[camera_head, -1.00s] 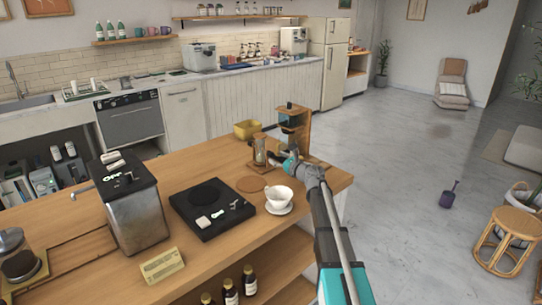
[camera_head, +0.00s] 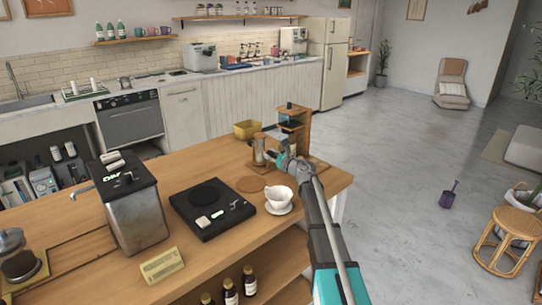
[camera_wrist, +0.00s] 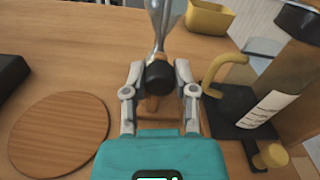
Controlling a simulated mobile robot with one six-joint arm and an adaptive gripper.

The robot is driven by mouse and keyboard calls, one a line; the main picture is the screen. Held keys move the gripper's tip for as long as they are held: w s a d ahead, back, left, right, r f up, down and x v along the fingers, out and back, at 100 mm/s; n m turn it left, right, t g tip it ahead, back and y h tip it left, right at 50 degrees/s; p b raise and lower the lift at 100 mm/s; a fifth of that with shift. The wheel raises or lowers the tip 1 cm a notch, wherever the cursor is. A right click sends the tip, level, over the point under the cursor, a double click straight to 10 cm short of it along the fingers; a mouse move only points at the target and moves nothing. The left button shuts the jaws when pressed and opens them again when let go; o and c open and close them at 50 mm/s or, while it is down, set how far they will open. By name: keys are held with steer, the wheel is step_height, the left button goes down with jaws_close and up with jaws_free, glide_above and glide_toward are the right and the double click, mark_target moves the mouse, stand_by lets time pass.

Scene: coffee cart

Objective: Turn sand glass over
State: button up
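The sand glass (camera_head: 259,151) stands upright on the wooden counter, left of my gripper in the head view. In the wrist view I see its clear glass (camera_wrist: 158,22), a dark rounded part (camera_wrist: 159,73) below it and a bit of wood under that. In the head view my gripper (camera_head: 281,158) is close beside the sand glass; exact contact is hard to tell.
A wooden dripper stand (camera_head: 293,128) with a dark base is close on the right. A yellow bin (camera_head: 247,129) is behind. A round wooden coaster (camera_wrist: 60,134), a black scale (camera_head: 212,208) and a white cup on a saucer (camera_head: 279,198) are nearby.

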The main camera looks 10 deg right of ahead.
jaws_close()
steer(key=shift+m, duration=2.4)
steer(key=o, duration=0.6)
jaws_free()
steer(key=shift+o, duration=0.2)
steer(key=shift+v, duration=6)
